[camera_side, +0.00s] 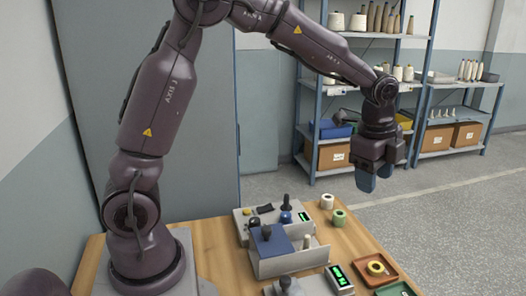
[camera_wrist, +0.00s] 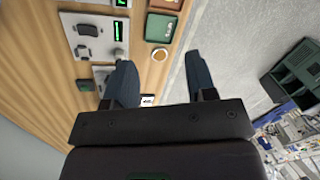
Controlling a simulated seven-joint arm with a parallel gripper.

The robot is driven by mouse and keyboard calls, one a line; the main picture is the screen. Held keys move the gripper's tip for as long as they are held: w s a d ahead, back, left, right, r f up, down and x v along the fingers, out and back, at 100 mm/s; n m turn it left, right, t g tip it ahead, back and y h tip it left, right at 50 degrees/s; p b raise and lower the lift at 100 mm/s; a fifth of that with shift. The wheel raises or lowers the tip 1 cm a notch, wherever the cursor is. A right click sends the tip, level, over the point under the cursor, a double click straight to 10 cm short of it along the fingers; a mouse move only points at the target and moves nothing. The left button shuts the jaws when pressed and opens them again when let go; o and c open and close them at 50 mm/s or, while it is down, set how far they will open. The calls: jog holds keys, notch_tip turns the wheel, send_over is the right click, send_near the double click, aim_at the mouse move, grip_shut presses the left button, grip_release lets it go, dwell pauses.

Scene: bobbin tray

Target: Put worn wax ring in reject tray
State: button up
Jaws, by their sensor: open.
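A yellow ring (camera_side: 376,267) lies in a reddish-brown tray (camera_side: 386,278) at the front right of the table in the side view. A green tray (camera_side: 397,290) is beside it, cut by the lower edge. Wear on the ring and tray labels are too small to read. My gripper (camera_side: 376,178) is open and empty, high above the table's right side and well away from the ring. In the wrist view its two blue fingers (camera_wrist: 157,88) are spread with nothing between them. A dark green tray (camera_wrist: 160,28) shows beyond them.
A grey fixture with a blue block (camera_side: 271,243) and knobs stands mid-table. A white spool (camera_side: 327,201) and a green spool (camera_side: 339,218) stand behind the trays. A small green-lit display (camera_side: 340,278) is left of the tray. Shelves are far behind; the air around my gripper is clear.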

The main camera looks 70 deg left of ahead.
jog(key=s+r+n+t, duration=0.2)
jog(key=s+r+n, duration=0.2)
jog(key=s, duration=0.7)
jog(key=s+r+n+t, duration=0.1)
jog(key=s+r+n, duration=0.3)
jog(key=s+n, duration=0.5)
jog(key=s, duration=0.3)
jog(key=shift+d+n+t, duration=0.3)
jog(key=shift+d+t, duration=0.05)
jog(key=shift+t, duration=0.05)
